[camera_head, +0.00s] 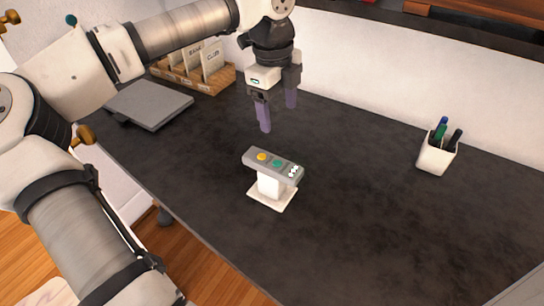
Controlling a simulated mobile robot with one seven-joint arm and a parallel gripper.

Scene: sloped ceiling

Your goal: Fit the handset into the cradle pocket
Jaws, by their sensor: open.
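The handset (272,163), a grey bar with a yellow button, a green button and a group of white ones, lies across the top of the white cradle (270,190). The cradle is a white block on a flat square base plate on the dark desk. The handset hides the cradle's pocket, and I cannot tell how deep it sits in it. My gripper (278,117) is open and empty, its two purple fingers pointing down. It hangs above the desk, behind the handset in the picture and apart from it.
A white pen cup (436,157) with several pens stands at the right. A grey flat closed case (150,104) lies at the left. A wooden file holder (215,76) with cards stands at the back. The dark desk (360,190) is clear between the cradle and the cup.

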